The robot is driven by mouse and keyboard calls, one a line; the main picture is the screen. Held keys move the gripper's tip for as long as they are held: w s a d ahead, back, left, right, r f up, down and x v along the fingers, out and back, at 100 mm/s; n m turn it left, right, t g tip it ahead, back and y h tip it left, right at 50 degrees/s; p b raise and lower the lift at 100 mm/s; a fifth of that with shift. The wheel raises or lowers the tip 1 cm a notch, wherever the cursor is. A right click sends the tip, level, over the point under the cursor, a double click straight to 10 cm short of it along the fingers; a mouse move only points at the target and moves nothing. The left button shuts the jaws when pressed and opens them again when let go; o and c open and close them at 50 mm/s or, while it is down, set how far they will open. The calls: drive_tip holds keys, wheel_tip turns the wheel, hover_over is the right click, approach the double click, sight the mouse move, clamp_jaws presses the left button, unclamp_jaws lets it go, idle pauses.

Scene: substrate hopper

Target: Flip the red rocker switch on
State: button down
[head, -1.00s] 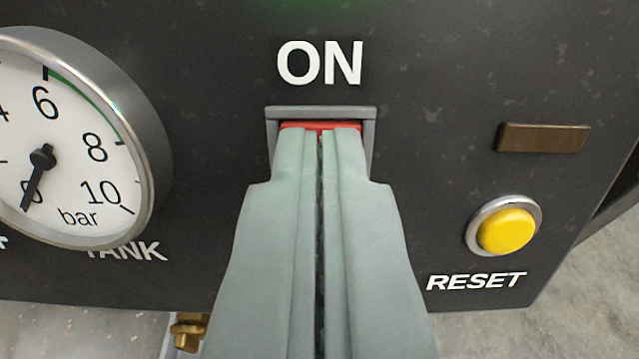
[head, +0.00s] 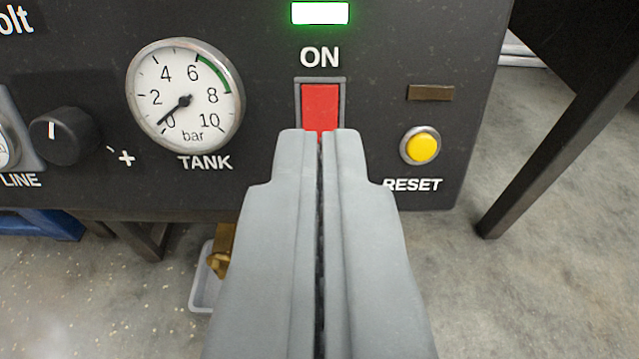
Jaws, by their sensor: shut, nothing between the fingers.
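The red rocker switch (head: 320,104) sits in a grey frame on the dark panel (head: 270,130), below the white word ON. Its upper part shows; its lower part is hidden behind my gripper. My gripper (head: 321,135) is shut and empty, its tips pointing at the panel in front of the switch's lower part. It looks backed away from the panel, though I cannot tell the exact gap. A lamp (head: 320,13) above the word ON is lit, bright with a green edge.
The TANK gauge (head: 184,95) and a black knob (head: 64,136) are to the left. A yellow RESET button (head: 422,147) and a brown plate (head: 431,93) are to the right. A brass valve (head: 220,262) and a grey tray (head: 204,284) are below.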

drive_tip(key=shift+s+r, duration=0.25)
drive_tip(key=shift+s, duration=0.3)
drive_tip(key=shift+s+r, duration=0.25)
drive_tip(key=shift+s, duration=0.3)
wheel_tip(320, 180, up, 23)
drive_tip(key=s, duration=0.1)
drive_tip(key=s+r, duration=0.5)
drive_tip(key=r, duration=0.4)
drive_tip(key=s+r, duration=0.4)
drive_tip(key=r, duration=0.6)
drive_tip(key=s+r, duration=0.7)
drive_tip(key=s, duration=0.4)
drive_tip(key=s+r+t, duration=0.1)
drive_tip(key=s+r, duration=0.6)
drive_tip(key=s, duration=0.4)
drive_tip(key=s+r, duration=0.7)
drive_tip(key=s, duration=0.5)
drive_tip(key=shift+t, duration=0.3)
drive_tip(key=shift+d+r, duration=0.1)
